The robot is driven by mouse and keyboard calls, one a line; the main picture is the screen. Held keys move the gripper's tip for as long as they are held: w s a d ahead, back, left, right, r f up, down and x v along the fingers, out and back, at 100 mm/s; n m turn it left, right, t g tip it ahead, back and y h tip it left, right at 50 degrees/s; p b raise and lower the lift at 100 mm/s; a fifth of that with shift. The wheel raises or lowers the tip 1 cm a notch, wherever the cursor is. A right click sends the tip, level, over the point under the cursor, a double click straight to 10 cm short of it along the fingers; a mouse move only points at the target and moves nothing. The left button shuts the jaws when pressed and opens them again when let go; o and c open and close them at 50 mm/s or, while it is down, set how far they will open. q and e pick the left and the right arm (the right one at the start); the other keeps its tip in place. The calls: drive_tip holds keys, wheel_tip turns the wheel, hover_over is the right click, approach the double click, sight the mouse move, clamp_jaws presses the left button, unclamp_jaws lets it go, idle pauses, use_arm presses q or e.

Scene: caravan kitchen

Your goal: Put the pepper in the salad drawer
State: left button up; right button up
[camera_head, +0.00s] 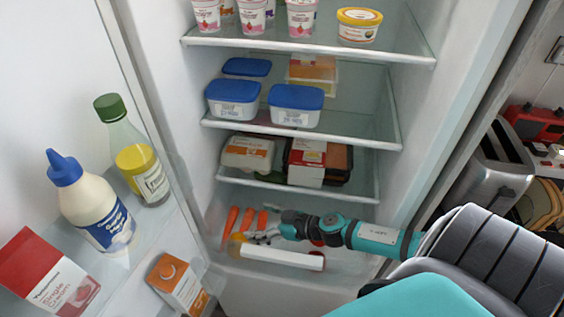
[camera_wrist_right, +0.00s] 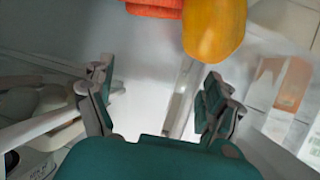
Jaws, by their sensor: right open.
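The salad drawer (camera_head: 290,258) is at the bottom of the open fridge, with a white front strip. A yellow, rounded thing that looks like the pepper (camera_head: 236,247) lies at its left end, partly covered by the drawer front. It also shows at the top of the right wrist view (camera_wrist_right: 213,28), beyond the fingertips and apart from them. My right gripper (camera_head: 258,237) reaches in from the right, low over the drawer beside the pepper. In the wrist view its fingers (camera_wrist_right: 155,97) are apart with nothing held between them. My left gripper is not in view.
Several carrots (camera_head: 248,218) lie in the drawer behind the gripper. A red thing (camera_head: 318,262) is mostly hidden under my right arm. A glass shelf (camera_head: 330,188) with food packs is above. The open door at left holds bottles (camera_head: 100,222) and an orange-topped carton (camera_head: 178,284).

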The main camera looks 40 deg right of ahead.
drive_tip(key=p+v, duration=0.3)
drive_tip(key=v, duration=0.7)
drive_tip(key=shift+r, duration=0.1)
